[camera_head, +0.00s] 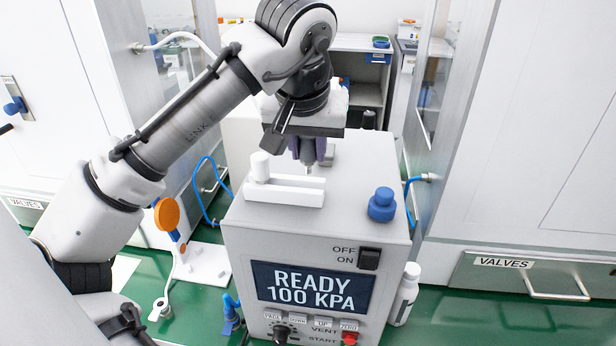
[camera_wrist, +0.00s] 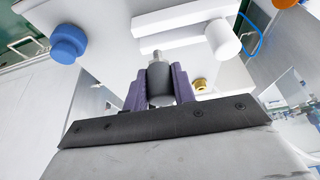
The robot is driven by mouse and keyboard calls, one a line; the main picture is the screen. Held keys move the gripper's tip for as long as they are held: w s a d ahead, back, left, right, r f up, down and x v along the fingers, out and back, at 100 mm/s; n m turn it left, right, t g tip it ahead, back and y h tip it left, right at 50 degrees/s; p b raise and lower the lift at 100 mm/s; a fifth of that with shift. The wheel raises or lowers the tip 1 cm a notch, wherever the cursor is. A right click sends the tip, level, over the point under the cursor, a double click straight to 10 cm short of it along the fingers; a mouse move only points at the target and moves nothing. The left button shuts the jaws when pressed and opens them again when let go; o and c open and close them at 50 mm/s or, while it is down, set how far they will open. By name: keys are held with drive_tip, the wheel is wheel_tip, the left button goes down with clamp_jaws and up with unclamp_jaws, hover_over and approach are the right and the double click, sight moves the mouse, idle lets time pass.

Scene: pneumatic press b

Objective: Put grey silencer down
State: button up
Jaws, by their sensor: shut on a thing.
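My gripper (camera_head: 307,150) points down over the top of the press box (camera_head: 350,190). In the wrist view its purple fingers (camera_wrist: 159,88) are shut on the grey silencer (camera_wrist: 159,74), a dark grey cylinder with a lighter metal tip. In the head view part of the silencer (camera_head: 307,152) shows below my gripper, with its tip just behind the white holder. Whether it touches the box top cannot be told.
A white slotted holder (camera_head: 285,192) with a white cylinder (camera_head: 260,167) stands on the box's front left. A blue knob (camera_head: 382,204) stands at the front right. A brass fitting (camera_wrist: 200,85) shows in the wrist view. The top between holder and knob is clear.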

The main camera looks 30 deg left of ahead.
sight(307, 161)
drive_tip(key=shift+f+b, duration=1.55)
drive_tip(key=shift+f, duration=0.45)
drive_tip(key=shift+f, duration=0.1)
drive_tip(key=shift+f, duration=0.15)
drive_tip(key=o, duration=0.8)
drive_tip(key=shift+c, duration=0.2)
drive_tip(key=b+v, duration=0.1)
drive_tip(key=v, duration=1.1)
drive_tip(key=shift+r, duration=0.25)
